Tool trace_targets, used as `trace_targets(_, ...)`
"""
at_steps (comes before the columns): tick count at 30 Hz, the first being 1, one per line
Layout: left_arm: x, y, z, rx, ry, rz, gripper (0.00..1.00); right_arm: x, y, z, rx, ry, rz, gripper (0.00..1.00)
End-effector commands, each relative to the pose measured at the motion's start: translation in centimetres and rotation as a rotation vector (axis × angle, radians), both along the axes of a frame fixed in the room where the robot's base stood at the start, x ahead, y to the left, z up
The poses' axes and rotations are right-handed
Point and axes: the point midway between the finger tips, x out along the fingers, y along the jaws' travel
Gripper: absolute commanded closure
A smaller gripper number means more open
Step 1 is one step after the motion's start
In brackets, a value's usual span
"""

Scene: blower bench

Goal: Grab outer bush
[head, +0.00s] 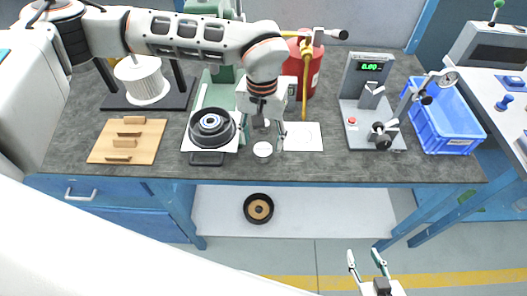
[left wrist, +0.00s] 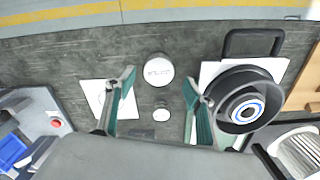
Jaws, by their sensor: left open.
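My left gripper (head: 262,140) is open above the bench, its fingers apart, and it also shows in the left wrist view (left wrist: 158,78). A larger white round piece (left wrist: 158,68) with marking on top stands on the bench between or just beyond the fingertips; it shows in the head view (head: 263,149) too. A smaller white round piece (left wrist: 161,113) is between the fingers, nearer the palm. I cannot tell for sure which is the outer bush. Neither is gripped. My right gripper (head: 365,257) is empty with its fingers apart, low in front of the bench.
A black round housing (head: 210,128) sits close left of the left gripper on a white mat. A white card (head: 305,137) lies to the right. A wooden board (head: 127,140) lies at left.

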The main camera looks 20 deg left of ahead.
Motion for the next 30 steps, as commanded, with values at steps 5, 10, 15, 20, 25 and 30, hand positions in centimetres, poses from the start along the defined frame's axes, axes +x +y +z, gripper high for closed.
trace_targets(5, 0.0, -0.3, -2.7, 0.000, 0.004, 0.001, 0.46, 0.0, 0.0, 0.2, 0.001, -0.002, 0.000, 0.60)
trace_targets(10, 0.1, -0.3, -3.9, -0.001, 0.001, 0.001, 0.46, 0.0, 0.0, 0.2, 0.000, -0.001, 0.000, 0.60)
trace_targets(15, 0.1, -0.3, -4.0, -0.001, 0.000, 0.001, 0.46, 0.0, 0.0, 0.1, 0.000, -0.001, 0.000, 0.60)
trace_targets(20, 0.1, -0.3, -3.9, -0.001, 0.001, 0.000, 0.75, 0.0, 0.0, 0.1, 0.000, 0.000, 0.000, 0.60)
trace_targets(25, 0.1, -0.3, -3.9, -0.002, 0.000, 0.000, 0.94, -0.1, 0.0, 0.0, -0.001, 0.002, 0.000, 0.60)
trace_targets(30, 0.1, -0.3, -3.9, -0.002, 0.000, 0.000, 0.94, -0.1, 0.0, -0.1, -0.001, 0.003, 0.000, 0.60)
